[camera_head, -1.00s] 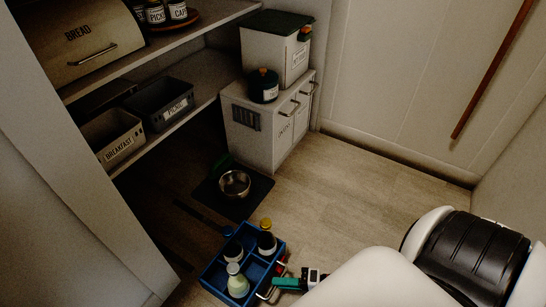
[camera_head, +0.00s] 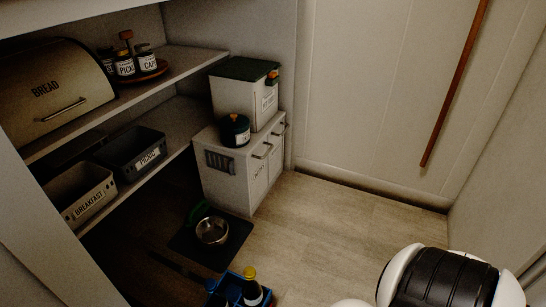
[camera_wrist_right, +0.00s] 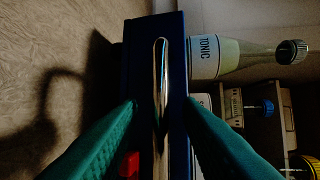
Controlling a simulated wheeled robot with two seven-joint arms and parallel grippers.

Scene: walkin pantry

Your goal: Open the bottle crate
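The blue bottle crate (camera_head: 232,281) shows only in part at the bottom edge of the head view, with dark bottles in it. In the right wrist view, the crate's dark blue side (camera_wrist_right: 140,60) fills the middle, with a shiny metal bar handle (camera_wrist_right: 162,75) along it. My right gripper (camera_wrist_right: 163,102) has its two green fingers apart, one on each side of the handle. Gaps show between the fingers and the bar. A pale bottle labelled TONIC (camera_wrist_right: 220,57) stands in the crate. My left gripper is in neither current view.
A metal bowl (camera_head: 212,231) sits on a dark mat (camera_head: 232,245) behind the crate. A white cabinet (camera_head: 222,180) carries a lidded bin (camera_head: 235,95) and a dark green canister (camera_head: 235,130). Shelves with baskets line the left.

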